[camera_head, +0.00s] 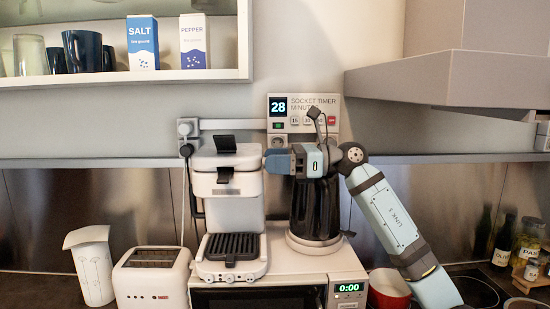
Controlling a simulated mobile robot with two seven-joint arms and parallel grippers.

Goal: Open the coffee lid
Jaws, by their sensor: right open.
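The white coffee machine (233,205) stands on the counter appliance at centre, with a black drip grate (231,246) at its front. Its lid (226,160) is down on top and has a black tab (225,143) standing up from it. My right gripper (272,162) reaches in from the right, with its blue fingers pointing left beside the right edge of the lid. It is open, though the gap between its fingers is hard to see from here. I cannot tell whether the fingers touch the lid. My left gripper is not in view.
A dark kettle (316,215) stands right of the machine, behind and below my right arm. A toaster (151,278) and a white jug (91,265) are at left. A shelf (130,78) and range hood (450,78) hang above. A red bowl (389,290) is at right.

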